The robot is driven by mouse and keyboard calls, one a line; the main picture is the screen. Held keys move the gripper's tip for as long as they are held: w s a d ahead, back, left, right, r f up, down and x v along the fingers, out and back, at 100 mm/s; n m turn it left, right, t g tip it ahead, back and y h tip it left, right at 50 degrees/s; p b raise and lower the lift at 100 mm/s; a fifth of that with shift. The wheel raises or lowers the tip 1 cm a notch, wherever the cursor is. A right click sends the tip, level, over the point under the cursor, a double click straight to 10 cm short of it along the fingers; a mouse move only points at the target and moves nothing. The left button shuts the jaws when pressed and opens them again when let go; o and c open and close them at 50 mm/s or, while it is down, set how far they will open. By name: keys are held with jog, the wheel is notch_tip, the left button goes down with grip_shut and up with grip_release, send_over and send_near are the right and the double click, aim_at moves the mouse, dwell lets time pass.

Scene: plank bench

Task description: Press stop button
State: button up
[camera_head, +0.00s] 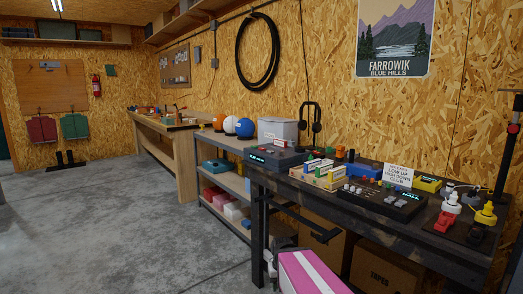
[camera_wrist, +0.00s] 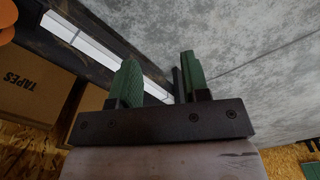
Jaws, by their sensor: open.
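I cannot make out for certain which control is the stop button. Candidates stand on the dark plank bench (camera_head: 262,182) in the head view. One is a dark console with a lit display (camera_head: 275,154) at the bench's left end. Another is a dark panel (camera_head: 385,197) with several small knobs and a lit label in the middle. My gripper (camera_wrist: 157,75) shows in the wrist view with two green fingers apart and nothing between them. It is near the bench's dark edge, above the grey floor. I cannot clearly see it in the head view.
A red-and-white object (camera_head: 448,213) and a yellow one (camera_head: 486,214) stand at the bench's right, near a dark upright post (camera_head: 507,150). A sign card (camera_head: 398,175) stands behind the panel. A cardboard box (camera_head: 385,270) sits below. The floor (camera_head: 120,215) at left is clear.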

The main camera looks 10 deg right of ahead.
jog(key=shift+w, duration=0.2)
grip_shut()
dwell(1.6)
